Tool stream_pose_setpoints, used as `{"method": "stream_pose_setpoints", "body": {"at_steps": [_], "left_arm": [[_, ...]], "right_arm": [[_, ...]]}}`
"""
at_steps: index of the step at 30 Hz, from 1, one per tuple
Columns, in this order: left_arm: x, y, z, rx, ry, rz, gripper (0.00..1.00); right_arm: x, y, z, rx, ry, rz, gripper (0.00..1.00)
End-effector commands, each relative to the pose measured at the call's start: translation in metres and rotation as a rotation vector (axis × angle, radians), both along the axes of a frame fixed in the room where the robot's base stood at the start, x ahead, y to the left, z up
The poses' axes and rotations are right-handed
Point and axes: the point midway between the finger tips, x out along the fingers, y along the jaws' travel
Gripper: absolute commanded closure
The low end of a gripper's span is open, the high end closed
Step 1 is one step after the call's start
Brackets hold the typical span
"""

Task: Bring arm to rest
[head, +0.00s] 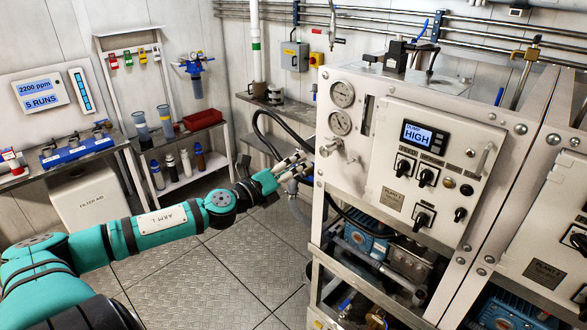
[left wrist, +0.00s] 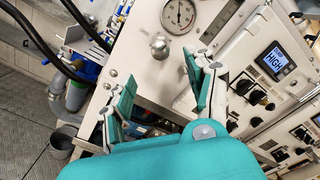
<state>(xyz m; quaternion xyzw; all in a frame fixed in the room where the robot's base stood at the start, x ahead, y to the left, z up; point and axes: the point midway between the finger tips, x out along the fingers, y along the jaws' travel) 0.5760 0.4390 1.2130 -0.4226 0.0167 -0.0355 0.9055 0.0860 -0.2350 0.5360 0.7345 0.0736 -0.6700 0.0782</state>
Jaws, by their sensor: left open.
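My teal left arm, labelled ARM 1 (head: 163,219), reaches in from the left. My left gripper (head: 290,166) is at the left front edge of the white watermaker cabinet (head: 350,172), in front of the floor and hoses. In the left wrist view the gripper (left wrist: 157,82) has its two fingers apart with nothing between them. A round metal knob (left wrist: 159,47) lies just beyond the fingertips; it also shows in the head view (head: 330,147) below the two gauges. I cannot tell any contact with the cabinet. My right gripper is out of view.
The panel's display (head: 425,136) reads HIGH. Black hoses (head: 268,132) hang beside the cabinet's left edge. A shelf with bottles (head: 186,165) and a red tray (head: 202,119) stands behind the arm. The plated floor (head: 200,275) in front is clear.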

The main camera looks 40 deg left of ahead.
Motion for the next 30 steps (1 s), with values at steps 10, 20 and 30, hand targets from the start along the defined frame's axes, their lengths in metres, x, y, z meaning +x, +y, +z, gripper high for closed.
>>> {"method": "stream_pose_setpoints", "body": {"at_steps": [10,20,30], "left_arm": [[0.000,0.000,0.000,0.000,0.000,0.000,0.44],[-0.006,0.047,-0.088,-0.197,0.106,0.140,0.44],[-0.080,0.101,-0.331,-0.698,0.365,0.506,0.44]], "right_arm": [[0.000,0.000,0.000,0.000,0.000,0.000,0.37],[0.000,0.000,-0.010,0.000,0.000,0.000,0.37],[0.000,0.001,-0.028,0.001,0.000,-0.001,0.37]]}}
